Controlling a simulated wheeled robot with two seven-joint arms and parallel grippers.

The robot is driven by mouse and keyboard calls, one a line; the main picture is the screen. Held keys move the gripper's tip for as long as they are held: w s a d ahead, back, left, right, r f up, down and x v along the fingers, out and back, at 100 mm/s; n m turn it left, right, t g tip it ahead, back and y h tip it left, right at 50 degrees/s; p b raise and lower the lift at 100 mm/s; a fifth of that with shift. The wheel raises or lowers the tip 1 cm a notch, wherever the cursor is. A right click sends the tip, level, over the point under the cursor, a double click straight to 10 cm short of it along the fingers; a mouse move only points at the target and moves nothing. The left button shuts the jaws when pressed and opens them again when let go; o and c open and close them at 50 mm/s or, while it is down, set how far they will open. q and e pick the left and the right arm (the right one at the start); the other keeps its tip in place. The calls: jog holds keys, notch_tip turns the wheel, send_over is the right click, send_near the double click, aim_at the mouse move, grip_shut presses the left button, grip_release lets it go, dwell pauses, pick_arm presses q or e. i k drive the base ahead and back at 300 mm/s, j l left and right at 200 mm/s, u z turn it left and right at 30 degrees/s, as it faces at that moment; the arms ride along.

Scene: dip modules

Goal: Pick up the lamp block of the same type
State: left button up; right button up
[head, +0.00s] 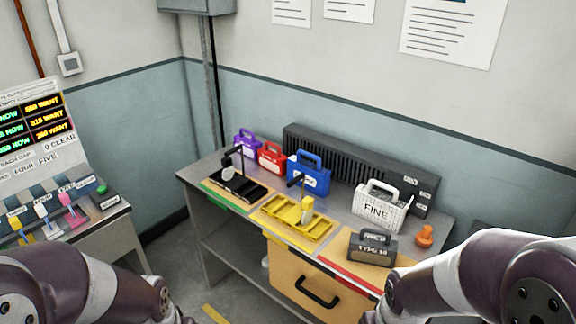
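Several handled blocks stand on the grey workbench (204,167); I cannot tell for sure which are lamp blocks. A purple block (246,142) and a red block (271,158) are at the back left. A blue block (309,178) with a white label is at the middle. A white ribbed block (381,212) reads "FINE". A dark grey block (372,250), its lettering hard to read, sits on a tan mat at the front right. A small pale bulb-like piece (228,169) is over a black tray (238,186). Both my grippers are out of frame; only arm links show.
A yellow tray (294,229) lies at the bench's front middle. A long black finned unit (350,165) lines the back. An orange knob (425,236) is at the right. A control desk (90,213) with coloured levers and a lit display (34,122) stands left, across a floor gap.

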aim_at(272, 161)
jog(key=i+j+z, duration=0.1)
jog(key=z, duration=0.35)
jog(key=i+j+z, duration=0.1)
jog(key=z, duration=0.4)
jog(key=i+j+z, duration=0.1)
jog(key=z, duration=0.35)
jog(key=j+z, duration=0.25)
jog(key=z, duration=0.25)
